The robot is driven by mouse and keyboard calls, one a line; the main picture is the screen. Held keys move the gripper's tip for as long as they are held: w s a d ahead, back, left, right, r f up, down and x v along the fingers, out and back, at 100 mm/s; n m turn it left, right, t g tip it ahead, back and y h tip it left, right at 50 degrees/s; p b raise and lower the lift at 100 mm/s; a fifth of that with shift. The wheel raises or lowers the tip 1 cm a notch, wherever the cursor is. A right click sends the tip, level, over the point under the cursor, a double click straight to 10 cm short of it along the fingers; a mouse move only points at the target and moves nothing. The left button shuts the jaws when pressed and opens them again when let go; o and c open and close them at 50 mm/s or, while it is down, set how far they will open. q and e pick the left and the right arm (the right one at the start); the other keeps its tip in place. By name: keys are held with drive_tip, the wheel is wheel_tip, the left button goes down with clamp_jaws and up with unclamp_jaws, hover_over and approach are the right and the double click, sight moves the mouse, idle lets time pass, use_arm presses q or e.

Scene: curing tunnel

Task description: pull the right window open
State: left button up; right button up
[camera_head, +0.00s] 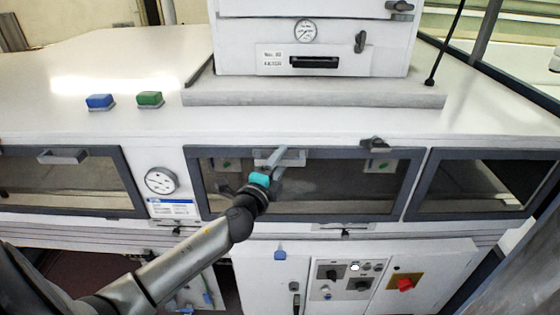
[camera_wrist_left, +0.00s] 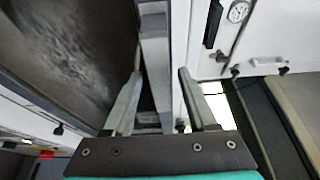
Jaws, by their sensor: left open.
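A dark-framed window (camera_head: 330,208) with a pale bar handle (camera_head: 297,158) at its top edge sits in the middle of the white machine's front. Another dark pane (camera_head: 480,188) without a visible handle is to its right. My left gripper (camera_head: 278,158), with a teal band, is at the middle window's handle and partly hides it. In the left wrist view its two fingers (camera_wrist_left: 159,75) are open, with a grey bar (camera_wrist_left: 154,45) passing between them. I cannot tell whether either finger touches the bar. My right gripper is not in view.
A left window (camera_head: 70,190) with its own handle (camera_head: 62,157) is beside a round gauge (camera_head: 161,181). Blue (camera_head: 100,101) and green (camera_head: 150,98) buttons sit on the white top. Below is a control panel (camera_head: 345,279) and a red switch (camera_head: 405,285).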

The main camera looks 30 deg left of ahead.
use_arm(q)
clamp_jaws()
idle(0.5)
idle(1.0)
